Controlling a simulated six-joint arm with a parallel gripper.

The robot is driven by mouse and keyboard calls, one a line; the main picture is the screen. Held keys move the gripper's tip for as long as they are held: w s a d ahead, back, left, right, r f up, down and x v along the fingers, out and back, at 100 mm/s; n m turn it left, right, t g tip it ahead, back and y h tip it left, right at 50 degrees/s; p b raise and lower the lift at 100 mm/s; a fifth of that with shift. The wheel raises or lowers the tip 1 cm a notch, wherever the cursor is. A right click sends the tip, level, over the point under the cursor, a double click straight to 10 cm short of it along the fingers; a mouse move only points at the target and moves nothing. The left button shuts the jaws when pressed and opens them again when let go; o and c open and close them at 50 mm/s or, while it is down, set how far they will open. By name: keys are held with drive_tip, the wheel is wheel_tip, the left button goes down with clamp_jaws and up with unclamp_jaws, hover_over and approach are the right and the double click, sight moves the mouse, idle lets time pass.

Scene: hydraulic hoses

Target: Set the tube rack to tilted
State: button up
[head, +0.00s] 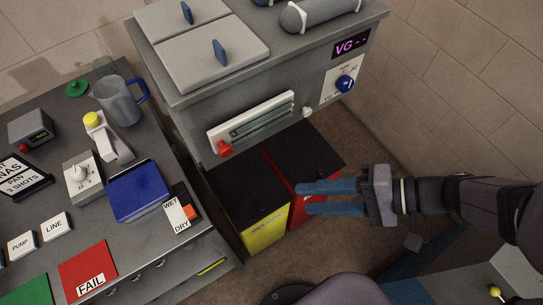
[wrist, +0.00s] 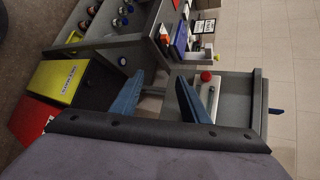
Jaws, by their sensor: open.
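I cannot make out a tube rack for certain in either view. My gripper (head: 303,199) is open and empty, its two blue fingers apart and pointing left over the red bin in the head view. The fingers also show in the wrist view (wrist: 160,79), with nothing between them. A grey cabinet (head: 190,112) stands beyond the gripper. Its front carries a white framed panel (head: 283,102) with a glass-like strip and a red knob (head: 225,148); the red knob also shows in the wrist view (wrist: 206,76). A strapped grey cylinder (head: 318,12) lies on top, partly cut off.
A yellow-fronted bin (head: 266,229) and a red-fronted bin (head: 299,213) stand below the cabinet. The left bench (head: 140,234) carries a jug (head: 120,101), a blue pad (head: 139,190) and a red FAIL mat (head: 87,262). A blue dial (head: 345,84) is on the cabinet's right.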

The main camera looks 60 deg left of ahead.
sight(230, 152)
drive_tip(key=s+a+r+g+y, duration=0.1)
drive_tip(key=s+a, duration=0.1)
drive_tip(key=a, duration=0.2)
drive_tip(key=s+a+r+n+g+y, duration=0.1)
drive_tip(key=s+a+y, duration=0.1)
drive_tip(key=a, duration=0.3)
drive_tip(key=s+a+r+n+g+y, duration=0.1)
drive_tip(key=s+a, duration=0.3)
drive_tip(key=a, duration=0.1)
drive_tip(key=shift+a+r, duration=0.25)
drive_tip(key=shift+r, duration=0.15)
drive_tip(key=shift+s+a+f, duration=0.1)
drive_tip(key=shift+s+a, duration=0.35)
drive_tip(key=shift+a, duration=0.1)
clamp_jaws()
